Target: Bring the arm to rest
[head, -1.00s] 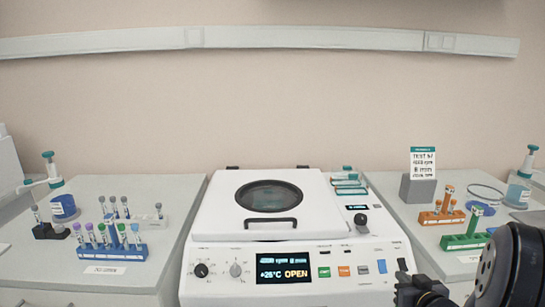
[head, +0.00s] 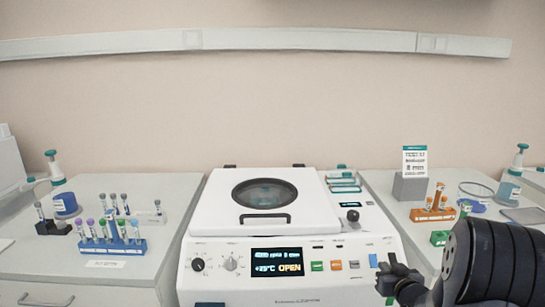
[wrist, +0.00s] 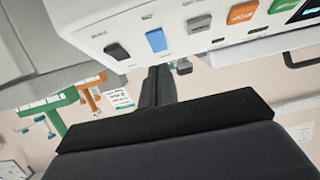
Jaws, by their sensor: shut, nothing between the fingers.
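My gripper (head: 388,275) is at the lower right of the head view, in front of the right end of the centrifuge's front panel. In the wrist view its shut fingers (wrist: 158,82) point toward the panel's lower edge, with nothing between them. The centrifuge (head: 215,215) stands in the middle with its lid (head: 308,190) down; its display (head: 277,262) reads +23°C OPEN. Its panel also shows in the wrist view (wrist: 185,62), with a blue switch (wrist: 156,41) and an orange button (wrist: 242,12). I cannot tell from the views whether the fingers touch the panel.
A blue rack (head: 128,247) with several tubes stands on the left bench (head: 60,262). An orange rack (head: 432,214) and a partly hidden green rack (head: 439,238) stand on the right bench, near a grey block with a sign (head: 410,188). My arm covers the lower right.

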